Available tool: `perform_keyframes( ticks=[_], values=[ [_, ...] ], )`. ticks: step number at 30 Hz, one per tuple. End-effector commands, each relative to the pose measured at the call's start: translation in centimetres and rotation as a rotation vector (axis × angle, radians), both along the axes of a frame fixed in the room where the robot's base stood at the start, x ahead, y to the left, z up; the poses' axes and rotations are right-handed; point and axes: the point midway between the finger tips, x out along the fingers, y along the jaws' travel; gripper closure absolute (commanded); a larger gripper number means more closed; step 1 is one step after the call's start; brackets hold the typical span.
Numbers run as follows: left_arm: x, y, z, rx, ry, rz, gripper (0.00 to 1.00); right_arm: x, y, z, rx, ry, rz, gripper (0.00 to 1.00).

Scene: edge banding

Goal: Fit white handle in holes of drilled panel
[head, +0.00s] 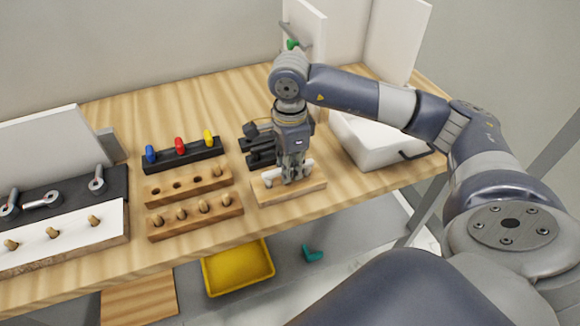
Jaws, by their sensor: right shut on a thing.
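My right gripper (291,176) points down and is shut on the white handle (308,166), a pale bar whose ends show on both sides of the fingers. The handle is over a small light wooden panel (310,190) near the front of the bench. I cannot tell whether it touches the panel or sits in its holes, as the fingers and the handle hide that part. My left gripper is not in view.
Left of the panel stand a wooden block with dark holes (163,202), a pegged block (192,231) and a black rack (185,163) with coloured handles. A dark tool (258,146) is just behind the gripper. A white box (365,143) stands right. A yellow tray (237,290) lies below.

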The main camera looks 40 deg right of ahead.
Motion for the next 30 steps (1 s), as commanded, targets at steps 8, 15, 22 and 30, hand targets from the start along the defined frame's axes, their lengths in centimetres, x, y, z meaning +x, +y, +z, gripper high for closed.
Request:
perform_keyframes(
  ticks=[8, 15, 22, 30],
  values=[
    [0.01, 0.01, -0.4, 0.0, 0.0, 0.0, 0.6, 0.01, -0.01, -0.37, 0.0, 0.0, 0.0, 1.0],
    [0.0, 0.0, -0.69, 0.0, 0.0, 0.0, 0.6, 0.01, -0.01, -0.64, 0.0, 0.0, 0.0, 1.0],
    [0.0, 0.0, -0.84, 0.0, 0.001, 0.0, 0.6, 0.01, -0.01, -0.77, 0.0, 0.0, 0.0, 1.0],
    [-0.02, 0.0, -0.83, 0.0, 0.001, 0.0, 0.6, 0.01, -0.01, -0.76, 0.0, 0.0, 0.0, 0.72]
  ],
)
